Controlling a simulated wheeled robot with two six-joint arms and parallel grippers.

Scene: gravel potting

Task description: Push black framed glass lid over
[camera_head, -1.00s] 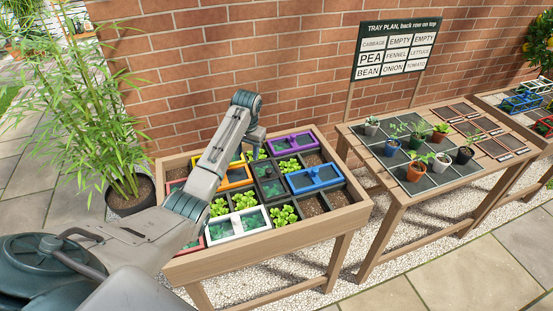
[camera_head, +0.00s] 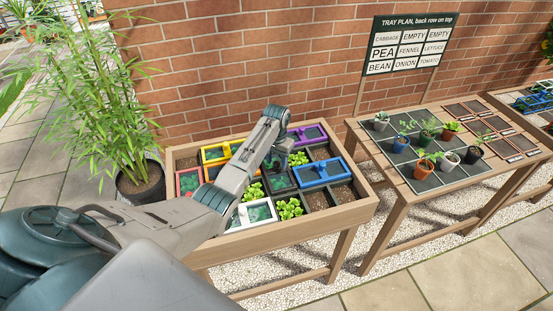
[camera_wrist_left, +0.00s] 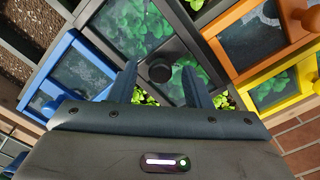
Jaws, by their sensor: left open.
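The black framed glass lid (camera_wrist_left: 135,25) shows in the left wrist view, with green leaves seen through its panes and a round black knob (camera_wrist_left: 160,70) on its middle bar. In the head view a part of this lid (camera_head: 279,183) shows just below my left gripper (camera_head: 281,158). In the left wrist view my left gripper (camera_wrist_left: 159,72) is open, with one finger on each side of the knob. I cannot tell whether the fingers touch it. My right gripper is in neither view.
A blue lid (camera_head: 318,174) lies close on the right, a white lid (camera_head: 262,211) at the front and a purple lid (camera_head: 309,134) at the back. Orange (camera_wrist_left: 262,38) and yellow (camera_wrist_left: 300,80) lids show in the wrist view. A table with potted seedlings (camera_head: 472,155) stands right.

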